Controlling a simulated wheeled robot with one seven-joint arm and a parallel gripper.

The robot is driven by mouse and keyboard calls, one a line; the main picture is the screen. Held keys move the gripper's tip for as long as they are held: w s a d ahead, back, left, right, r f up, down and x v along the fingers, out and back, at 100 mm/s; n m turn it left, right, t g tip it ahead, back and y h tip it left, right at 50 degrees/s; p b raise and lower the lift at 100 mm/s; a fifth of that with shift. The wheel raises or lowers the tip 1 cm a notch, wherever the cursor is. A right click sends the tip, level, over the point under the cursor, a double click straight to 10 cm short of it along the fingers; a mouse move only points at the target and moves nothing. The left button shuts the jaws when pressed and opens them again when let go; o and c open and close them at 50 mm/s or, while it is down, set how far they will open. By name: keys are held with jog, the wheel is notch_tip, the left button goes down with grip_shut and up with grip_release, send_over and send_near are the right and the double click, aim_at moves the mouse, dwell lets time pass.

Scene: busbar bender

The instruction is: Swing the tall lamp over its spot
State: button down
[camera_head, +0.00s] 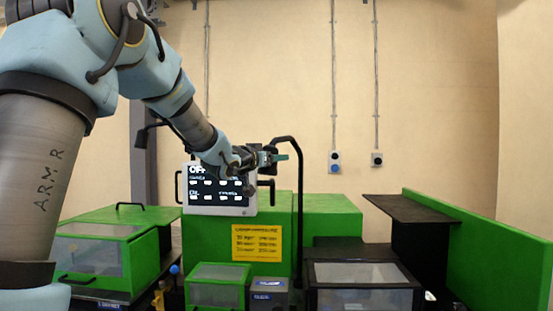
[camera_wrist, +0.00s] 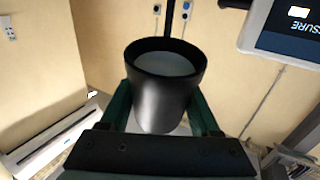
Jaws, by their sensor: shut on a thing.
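The tall lamp is a thin black pole (camera_head: 300,210) with an arched top in the head view, rising in front of the green machine. In the wrist view its black cylindrical head (camera_wrist: 165,95) fills the middle, with a pale round face inside the rim. My gripper (camera_head: 272,158) is at the lamp's arched top, left of the pole. In the wrist view the dark green fingers of my gripper (camera_wrist: 163,112) stand on both sides of the lamp head and are shut on it. In the head view the gripper and wrist mostly hide the lamp head.
A display panel (camera_head: 218,190) hangs just left of and below my gripper. A second black lamp (camera_head: 142,136) is at the left, behind my arm. Green machine housings (camera_head: 330,218), a yellow label (camera_head: 257,243) and a clear-topped box (camera_head: 360,273) lie below.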

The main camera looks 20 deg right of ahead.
jog(key=w+a+m+p, duration=0.1)
jog(key=w+a+p, duration=0.2)
jog(key=w, duration=0.7)
jog(key=shift+w+a, duration=0.3)
jog(key=shift+a, duration=0.55)
jog(key=shift+c, duration=0.6)
grip_release()
jog(key=b+v, duration=0.3)
jog(key=v, duration=0.7)
jog(key=shift+s+a, duration=0.25)
jog(key=shift+a, duration=0.1)
jog(key=shift+f, duration=0.1)
